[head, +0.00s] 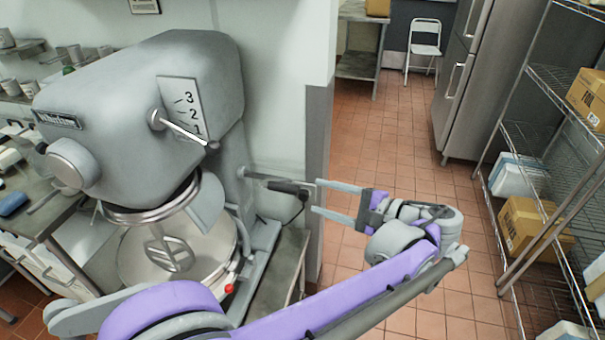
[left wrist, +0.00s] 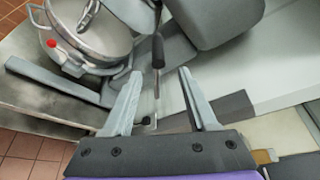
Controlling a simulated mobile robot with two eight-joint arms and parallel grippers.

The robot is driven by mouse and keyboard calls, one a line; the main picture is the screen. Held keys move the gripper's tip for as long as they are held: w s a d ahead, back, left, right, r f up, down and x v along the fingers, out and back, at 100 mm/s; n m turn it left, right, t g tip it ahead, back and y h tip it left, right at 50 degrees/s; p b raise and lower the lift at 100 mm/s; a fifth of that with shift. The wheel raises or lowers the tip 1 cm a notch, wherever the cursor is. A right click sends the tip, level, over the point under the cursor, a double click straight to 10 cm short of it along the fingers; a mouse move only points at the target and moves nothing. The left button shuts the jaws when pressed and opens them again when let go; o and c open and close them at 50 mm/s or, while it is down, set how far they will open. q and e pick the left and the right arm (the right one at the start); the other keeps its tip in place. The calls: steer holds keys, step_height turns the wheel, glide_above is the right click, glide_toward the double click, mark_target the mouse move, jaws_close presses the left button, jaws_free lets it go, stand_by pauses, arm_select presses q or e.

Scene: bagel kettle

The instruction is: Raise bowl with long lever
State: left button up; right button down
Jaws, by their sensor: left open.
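The grey mixer (head: 140,110) stands at left in the head view. Its metal bowl (head: 135,262) sits under the mixer head with a beater in it, and it also shows in the left wrist view (left wrist: 112,45). The long lever (head: 255,177) sticks out from the mixer's side and has a black grip (head: 288,187); the grip also shows in the left wrist view (left wrist: 158,50). My left gripper (head: 316,196) is open, with its fingertips close to the grip's end. In the left wrist view the lever lies between the two fingers (left wrist: 160,74). Contact cannot be told. My right gripper is out of view.
A shorter speed lever (head: 182,130) sits by the 1-2-3 plate above. A wall corner (head: 318,140) stands just behind the lever's end. A metal table (head: 288,262) is below. Wire shelves with boxes (head: 525,222) are at right; the tiled floor between is clear.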

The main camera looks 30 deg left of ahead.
mark_target(293, 191)
arm_select(q)
steer(key=a, duration=0.2)
steer(key=s+a, duration=0.1)
steer(key=shift+s+a+f, duration=0.15)
steer(key=shift+a+f, duration=0.05)
steer(key=shift+a, duration=0.2)
steer(key=x, duration=0.6)
steer(key=shift+w+a+f+p, duration=0.2)
steer(key=shift+w+a+p, duration=0.1)
steer(key=shift+a+p, duration=0.1)
jaws_close()
stand_by(0.6)
